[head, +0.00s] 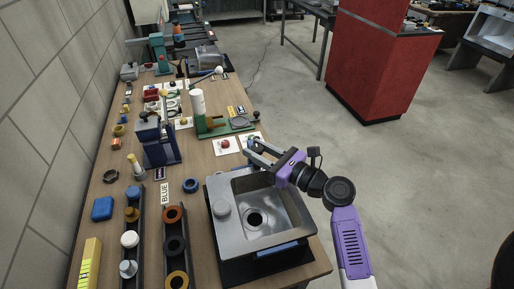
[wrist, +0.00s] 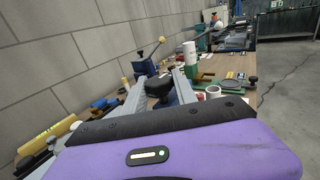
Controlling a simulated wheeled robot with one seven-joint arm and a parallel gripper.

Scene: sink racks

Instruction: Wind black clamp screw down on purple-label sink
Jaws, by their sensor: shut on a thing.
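A steel sink (head: 292,212) with a round drain stands at the front right of the bench, below my arm. My gripper (head: 254,152) is over the sink's back edge. In the wrist view, its two grey fingers (wrist: 160,90) are shut on a black knob, the clamp screw (wrist: 159,87), with one finger on each side. The screw's shaft and lower end are hidden. In the head view I cannot make out the screw between the fingers. No purple label is readable on the sink; my gripper's purple body covers part of the view.
A blue clamp stand (head: 155,143) and a green-based fixture with a white cylinder (head: 198,103) stand behind the sink. Racks of coloured rings (head: 175,246) and a "BLUE" card (head: 165,192) lie to its left. Open floor lies right of the bench.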

